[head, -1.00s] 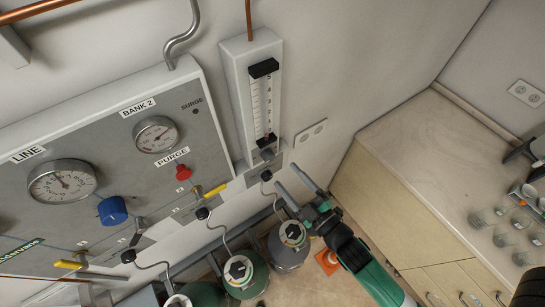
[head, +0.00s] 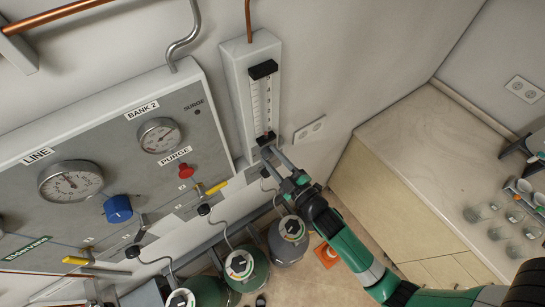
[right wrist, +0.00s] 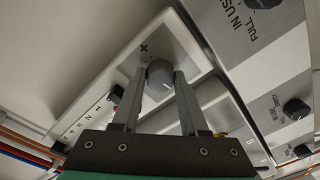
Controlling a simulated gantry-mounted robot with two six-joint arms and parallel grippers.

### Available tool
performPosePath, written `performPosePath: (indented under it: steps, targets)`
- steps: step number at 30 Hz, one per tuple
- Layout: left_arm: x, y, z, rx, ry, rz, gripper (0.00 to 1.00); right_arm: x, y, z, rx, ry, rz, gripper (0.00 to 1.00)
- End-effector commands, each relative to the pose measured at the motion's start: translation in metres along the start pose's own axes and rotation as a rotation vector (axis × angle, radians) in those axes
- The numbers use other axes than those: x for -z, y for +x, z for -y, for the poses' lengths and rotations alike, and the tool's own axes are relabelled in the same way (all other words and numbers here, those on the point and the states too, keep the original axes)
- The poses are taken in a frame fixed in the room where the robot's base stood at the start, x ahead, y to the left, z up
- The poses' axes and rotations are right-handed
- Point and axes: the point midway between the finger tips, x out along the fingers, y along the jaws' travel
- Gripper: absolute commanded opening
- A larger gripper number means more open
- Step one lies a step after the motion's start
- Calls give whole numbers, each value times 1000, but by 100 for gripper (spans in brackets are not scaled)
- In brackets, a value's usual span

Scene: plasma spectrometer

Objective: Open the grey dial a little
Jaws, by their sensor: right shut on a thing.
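The grey dial (right wrist: 160,74) is a round knob with a pale pointer mark, at the foot of the white flowmeter (head: 235,80). A plus sign is printed beside it in the right wrist view. My right gripper (head: 271,151) reaches up to the flowmeter's foot from the lower right and hides the dial in the head view. In the right wrist view its two fingers (right wrist: 160,80) stand on either side of the dial, shut on it. My left gripper is not in view.
The gauge panel (head: 150,195) stands left of the flowmeter, with a red purge button (head: 186,171), a blue knob (head: 118,209) and yellow-handled valves. Gas cylinders (head: 288,245) stand below. A counter (head: 420,135) with glassware is at the right.

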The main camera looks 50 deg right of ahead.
Motion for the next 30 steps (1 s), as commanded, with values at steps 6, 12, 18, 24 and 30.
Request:
performPosePath:
  steps: [6, 12, 18, 24, 30]
  targets:
    - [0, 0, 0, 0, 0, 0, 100, 0, 0, 0, 0, 0, 0, 0]
    - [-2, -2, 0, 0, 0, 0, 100, 0, 0, 1, -1, 23, -2, 0]
    - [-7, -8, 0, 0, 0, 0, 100, -1, 0, 2, -5, 107, -6, 0]
    - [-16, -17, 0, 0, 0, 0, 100, -2, 0, 2, -9, 242, -11, 0]
    - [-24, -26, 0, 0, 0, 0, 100, -2, 0, 2, -14, 376, -17, 0]
